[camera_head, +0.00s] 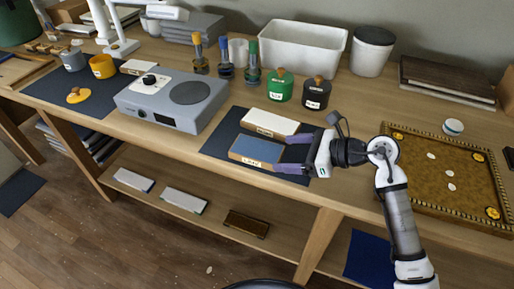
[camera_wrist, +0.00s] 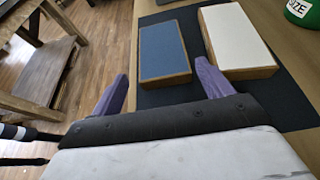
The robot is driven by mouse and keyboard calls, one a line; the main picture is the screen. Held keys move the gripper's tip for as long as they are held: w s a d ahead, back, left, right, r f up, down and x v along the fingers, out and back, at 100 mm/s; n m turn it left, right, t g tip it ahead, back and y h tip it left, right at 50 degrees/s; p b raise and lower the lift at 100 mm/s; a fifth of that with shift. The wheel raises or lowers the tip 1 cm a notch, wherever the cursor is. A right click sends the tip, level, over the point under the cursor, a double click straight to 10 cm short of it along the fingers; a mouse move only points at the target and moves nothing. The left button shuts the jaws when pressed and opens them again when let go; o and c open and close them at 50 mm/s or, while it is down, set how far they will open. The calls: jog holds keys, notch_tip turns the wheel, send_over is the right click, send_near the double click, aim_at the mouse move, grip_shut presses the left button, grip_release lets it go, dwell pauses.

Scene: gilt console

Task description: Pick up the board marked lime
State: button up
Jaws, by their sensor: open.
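A blue-topped board (camera_head: 256,149) with a wooden edge lies flat on a dark mat (camera_head: 218,144). Its front label is too small to read surely. A cream-topped board (camera_head: 270,122) lies behind it, also labelled. My gripper (camera_head: 281,153) reaches in from the right, with its purple fingers spread at the right end of the blue board. In the wrist view, the blue board (camera_wrist: 164,50) lies ahead of and between the open fingers (camera_wrist: 162,72), and the cream board (camera_wrist: 236,38) lies beside the right finger. Nothing is held.
A grey device (camera_head: 172,98) stands left of the mat. Green (camera_head: 280,86) and black (camera_head: 316,93) lidded jars stand behind the boards. A brown game tray (camera_head: 450,168) lies right. Several boards lie on the lower shelf, including a brown one (camera_head: 246,224).

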aim_at(271, 153)
jog(key=p+x, duration=0.3)
jog(key=x, duration=0.2)
jog(key=shift+w+d+f, duration=0.1)
jog(key=shift+d+f, duration=0.05)
jog(key=shift+f, duration=0.2)
jog(key=c, duration=0.9)
jog(key=shift+r, duration=0.1)
